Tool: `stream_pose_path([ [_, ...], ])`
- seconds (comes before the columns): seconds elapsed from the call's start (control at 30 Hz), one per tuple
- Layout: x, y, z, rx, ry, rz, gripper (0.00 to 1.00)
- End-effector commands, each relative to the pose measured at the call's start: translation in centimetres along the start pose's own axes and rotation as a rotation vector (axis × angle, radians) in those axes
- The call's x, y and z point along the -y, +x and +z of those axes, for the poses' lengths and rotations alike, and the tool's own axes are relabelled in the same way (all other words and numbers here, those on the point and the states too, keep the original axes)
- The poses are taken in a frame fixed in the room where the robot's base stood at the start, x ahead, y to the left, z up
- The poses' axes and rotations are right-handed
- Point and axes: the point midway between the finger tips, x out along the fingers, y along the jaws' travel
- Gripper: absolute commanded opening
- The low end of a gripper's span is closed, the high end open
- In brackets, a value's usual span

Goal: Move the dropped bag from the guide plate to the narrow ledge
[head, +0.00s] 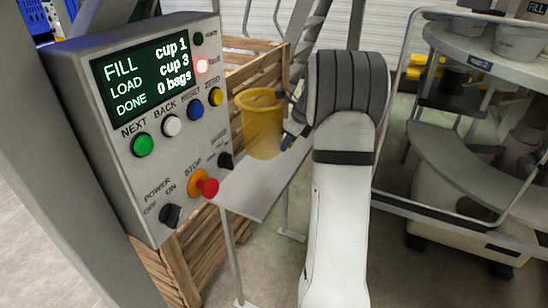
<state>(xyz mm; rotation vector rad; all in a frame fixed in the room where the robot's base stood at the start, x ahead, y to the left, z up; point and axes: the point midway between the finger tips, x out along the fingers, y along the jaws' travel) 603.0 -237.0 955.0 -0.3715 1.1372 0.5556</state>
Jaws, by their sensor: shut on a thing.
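My gripper (289,138) is at the right side of a yellow bucket-like container (260,135), above a grey sloping plate (262,186). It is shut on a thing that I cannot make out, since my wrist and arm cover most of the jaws. Small dark and blue parts show at the jaws, beside the yellow container. I cannot tell whether they touch it. The yellow container is open at the top and appears to stand at the far part of the plate. I cannot clearly make out a bag, nor tell which surface is the guide plate or the narrow ledge.
A control box (150,185) with a screen, coloured buttons and a red stop knob (207,188) stands close on the left. Wooden crates (240,75) are behind and below it. A metal guard frame (392,110) and grey round tables (480,70) stand on the right.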

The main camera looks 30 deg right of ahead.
Motion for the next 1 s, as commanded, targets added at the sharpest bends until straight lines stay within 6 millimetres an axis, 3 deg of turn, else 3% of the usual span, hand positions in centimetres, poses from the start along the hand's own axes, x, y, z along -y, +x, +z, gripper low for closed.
stream_pose_path([
  [0.1,-0.4,2.3,-0.3,0.000,-0.009,0.008,0.00],
  [0.5,-0.7,7.4,-1.8,-0.001,-0.021,0.012,0.00],
  [0.87,-0.8,8.1,-2.0,0.000,-0.024,0.010,0.00],
  [0.9,-0.8,8.1,-2.0,0.000,-0.024,0.010,0.19],
  [1.0,-0.8,8.1,-2.0,0.000,-0.024,0.010,0.28],
])
